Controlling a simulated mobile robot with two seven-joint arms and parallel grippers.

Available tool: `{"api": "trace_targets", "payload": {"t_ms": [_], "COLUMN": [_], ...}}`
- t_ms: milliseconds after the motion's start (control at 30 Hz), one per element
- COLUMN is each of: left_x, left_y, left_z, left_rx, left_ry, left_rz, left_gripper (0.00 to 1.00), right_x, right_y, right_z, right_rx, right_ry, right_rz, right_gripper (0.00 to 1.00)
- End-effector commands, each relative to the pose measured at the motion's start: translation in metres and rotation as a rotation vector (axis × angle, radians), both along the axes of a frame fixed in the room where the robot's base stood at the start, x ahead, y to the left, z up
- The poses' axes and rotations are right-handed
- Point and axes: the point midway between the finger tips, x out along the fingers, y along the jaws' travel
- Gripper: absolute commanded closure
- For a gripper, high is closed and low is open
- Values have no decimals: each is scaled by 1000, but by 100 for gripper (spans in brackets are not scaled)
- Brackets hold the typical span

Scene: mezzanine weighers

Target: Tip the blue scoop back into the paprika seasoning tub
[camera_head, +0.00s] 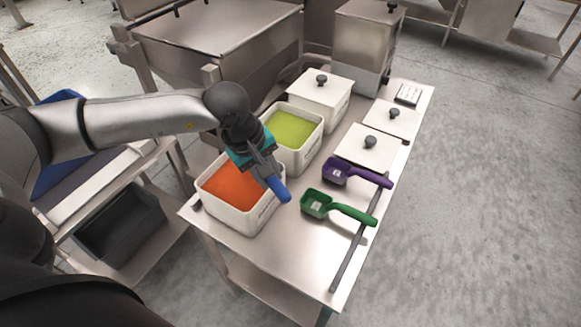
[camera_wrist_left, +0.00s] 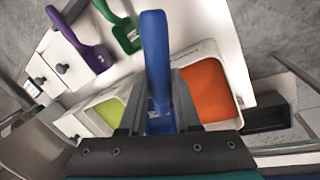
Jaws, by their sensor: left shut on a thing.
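The paprika tub (camera_head: 236,217) is a white open tub of orange-red powder at the front left of the steel table. It also shows right of the middle in the left wrist view (camera_wrist_left: 237,68). My left gripper (camera_head: 264,171) is shut on the blue scoop (camera_head: 279,190), over the tub's right side in the head view. The scoop's blue handle (camera_wrist_left: 156,58) sticks out past the fingers in the wrist view. My right gripper is not in view.
A white tub of green powder (camera_head: 317,116) stands behind the paprika tub. A green scoop (camera_head: 345,211) and a purple scoop (camera_head: 362,175) lie to the right. White lidded tubs (camera_head: 366,153) stand farther back. The table's front (camera_head: 290,250) is clear.

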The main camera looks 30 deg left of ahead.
Motion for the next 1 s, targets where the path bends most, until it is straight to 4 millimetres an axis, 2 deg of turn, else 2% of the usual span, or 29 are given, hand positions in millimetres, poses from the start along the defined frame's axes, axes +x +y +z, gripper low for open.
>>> {"api": "trace_targets", "payload": {"t_ms": [100,200,367,600,733,1000], "left_x": [-3,-3,-1,3,4,5], "left_y": [11,13,12,8,8,7], "left_z": [4,5,10,24,27,30], "left_rx": [13,20,45,133,178,228], "left_ry": [20,34,84,233,312,396], "left_rz": [21,27,28,26,25,26], "left_gripper": [100,100,100,100,100,100], "right_x": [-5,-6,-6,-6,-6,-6], "right_y": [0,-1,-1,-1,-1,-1], "right_z": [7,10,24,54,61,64], "right_rx": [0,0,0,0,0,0], "right_ry": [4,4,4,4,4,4], "right_rz": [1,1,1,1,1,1], "right_gripper": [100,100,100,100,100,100]}}
